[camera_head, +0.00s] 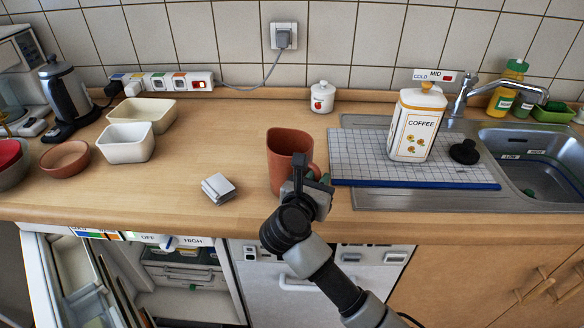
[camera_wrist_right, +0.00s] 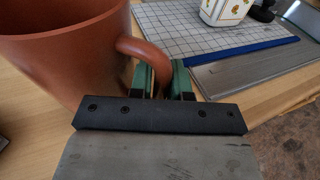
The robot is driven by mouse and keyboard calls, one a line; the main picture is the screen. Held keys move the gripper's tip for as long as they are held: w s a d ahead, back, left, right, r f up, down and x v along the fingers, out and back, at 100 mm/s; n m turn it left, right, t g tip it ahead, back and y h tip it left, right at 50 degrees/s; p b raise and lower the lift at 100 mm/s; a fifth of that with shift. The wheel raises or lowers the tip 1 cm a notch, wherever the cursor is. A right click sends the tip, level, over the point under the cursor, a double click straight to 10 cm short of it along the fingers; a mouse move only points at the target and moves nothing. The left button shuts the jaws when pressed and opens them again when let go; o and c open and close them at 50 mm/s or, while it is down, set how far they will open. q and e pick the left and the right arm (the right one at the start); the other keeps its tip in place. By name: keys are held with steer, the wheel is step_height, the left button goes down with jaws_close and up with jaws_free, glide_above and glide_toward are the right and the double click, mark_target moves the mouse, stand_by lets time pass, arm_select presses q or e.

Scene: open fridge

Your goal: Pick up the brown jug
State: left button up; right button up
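The brown jug (camera_head: 286,158) is a reddish-brown vessel near the front edge of the wooden counter, upright with its handle toward the right and front. It also fills the upper left of the right wrist view (camera_wrist_right: 65,50). My right gripper (camera_head: 306,180) is at the handle side of the jug. In the right wrist view its two green fingers (camera_wrist_right: 163,80) stand close on either side of the handle (camera_wrist_right: 150,52), with little or no gap showing. Whether the jug's base touches the counter is hard to tell. My left gripper is not in view.
A small grey-white stack (camera_head: 217,187) lies left of the jug. A gridded mat (camera_head: 355,150) with a coffee canister (camera_head: 415,125) is to the right, beside the sink (camera_head: 540,160). Bowls and a kettle (camera_head: 66,92) stand left. The open fridge (camera_head: 160,285) is below the counter.

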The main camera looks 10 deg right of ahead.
jaws_close()
steer(key=shift+r, duration=0.15)
steer(key=shift+r+p, duration=1.9)
steer(key=shift+r, duration=0.5)
